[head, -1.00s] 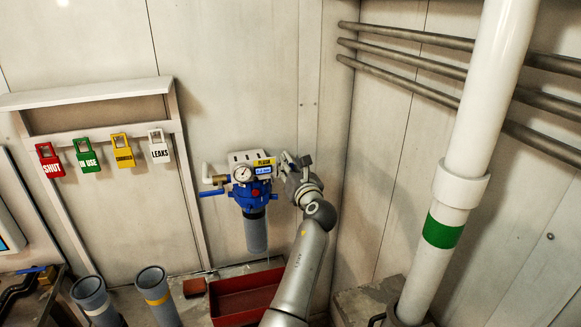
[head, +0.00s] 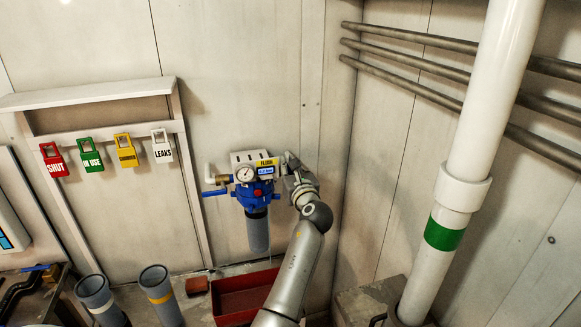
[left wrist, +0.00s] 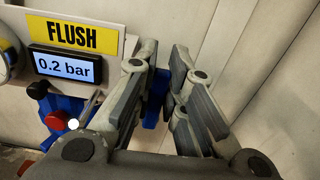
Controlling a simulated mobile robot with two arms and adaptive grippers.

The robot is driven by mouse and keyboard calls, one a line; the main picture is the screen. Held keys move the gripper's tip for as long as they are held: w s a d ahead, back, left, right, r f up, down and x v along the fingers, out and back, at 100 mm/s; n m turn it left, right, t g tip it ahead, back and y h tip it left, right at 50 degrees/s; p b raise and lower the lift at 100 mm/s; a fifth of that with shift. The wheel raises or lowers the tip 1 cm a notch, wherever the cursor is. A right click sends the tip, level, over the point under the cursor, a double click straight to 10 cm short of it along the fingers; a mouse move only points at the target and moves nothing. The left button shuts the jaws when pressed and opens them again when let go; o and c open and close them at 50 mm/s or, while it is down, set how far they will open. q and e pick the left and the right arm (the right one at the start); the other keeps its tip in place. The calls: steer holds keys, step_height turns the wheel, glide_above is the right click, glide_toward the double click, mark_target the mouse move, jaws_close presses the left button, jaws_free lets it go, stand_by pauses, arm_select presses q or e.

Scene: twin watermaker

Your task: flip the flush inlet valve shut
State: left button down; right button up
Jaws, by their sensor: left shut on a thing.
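The flush filter unit (head: 258,192) hangs on the back wall, with a blue head, a gauge and a grey bowl below. Its yellow FLUSH label and 0.2 bar display (left wrist: 66,66) show in the left wrist view. My left gripper (head: 291,163) is at the right side of the unit. In the left wrist view its fingers (left wrist: 158,88) are shut on a blue valve handle (left wrist: 154,98), which is upright and partly hidden by them. Another blue lever (head: 214,193) points left on the unit's left side. My right gripper is not in view.
A red tray (head: 245,297) stands below the unit. Grey cylinders (head: 160,295) stand to its left. Colored tags (head: 90,155) hang on a rack at the left. A white pipe (head: 440,240) with a green band stands at the right.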

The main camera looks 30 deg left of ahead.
arm_select(q)
steer(key=c, duration=1.5)
jaws_free()
steer(key=shift+w, duration=0.1)
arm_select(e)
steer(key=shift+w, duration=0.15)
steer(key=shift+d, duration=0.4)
arm_select(q)
steer(key=shift+s+d+f, duration=0.15)
steer(key=shift+s+d, duration=0.2)
steer(key=shift+v, duration=3.55)
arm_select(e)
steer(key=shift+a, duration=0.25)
arm_select(q)
steer(key=shift+w+d, duration=0.1)
steer(key=shift+d, duration=0.05)
